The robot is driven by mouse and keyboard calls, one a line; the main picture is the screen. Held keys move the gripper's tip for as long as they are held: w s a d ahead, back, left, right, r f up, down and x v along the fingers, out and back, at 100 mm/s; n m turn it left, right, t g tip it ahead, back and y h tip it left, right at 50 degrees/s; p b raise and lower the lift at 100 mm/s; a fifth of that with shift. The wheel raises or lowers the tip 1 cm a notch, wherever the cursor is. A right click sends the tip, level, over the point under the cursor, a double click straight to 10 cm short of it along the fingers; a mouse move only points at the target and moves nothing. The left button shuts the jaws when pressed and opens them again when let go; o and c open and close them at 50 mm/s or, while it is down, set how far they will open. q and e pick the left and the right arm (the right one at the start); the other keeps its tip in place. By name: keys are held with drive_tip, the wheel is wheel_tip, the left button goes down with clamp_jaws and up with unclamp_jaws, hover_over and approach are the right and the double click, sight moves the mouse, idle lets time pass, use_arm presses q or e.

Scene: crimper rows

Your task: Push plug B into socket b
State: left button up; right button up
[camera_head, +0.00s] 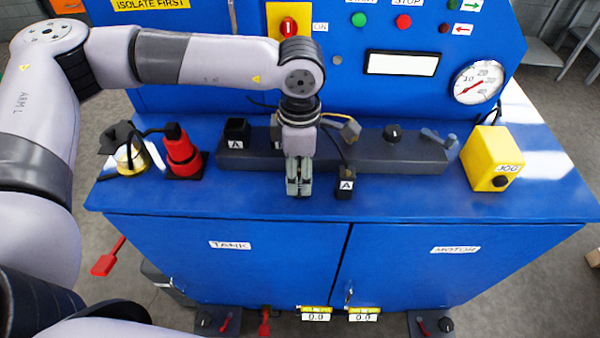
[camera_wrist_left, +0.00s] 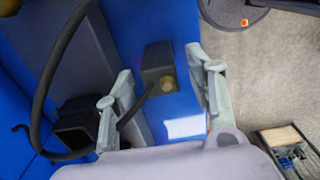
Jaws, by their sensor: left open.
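My left gripper (camera_head: 298,190) points down in front of the grey rail (camera_head: 385,160) on the blue bench. Its fingers also show in the left wrist view (camera_wrist_left: 160,95), open and apart. A small black plug (camera_head: 345,184) marked A, with a cable, is just right of it. In the wrist view a dark block with a brass-coloured end (camera_wrist_left: 159,68) and a cable shows between the fingers, ungripped. A dark socket (camera_head: 236,130) marked A stands at the rail's left end. A partly hidden white label shows behind the gripper. I cannot read a B on any plug or socket.
A red connector (camera_head: 182,155) and a brass padlock (camera_head: 130,157) stand left of the rail. A black knob (camera_head: 393,132) is on the rail. The yellow JOG box (camera_head: 487,160) is at the right. The front strip of the bench top is clear.

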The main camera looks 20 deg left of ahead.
use_arm(q)
drive_tip(key=shift+f, duration=0.2)
drive_tip(key=shift+c, duration=0.5)
clamp_jaws()
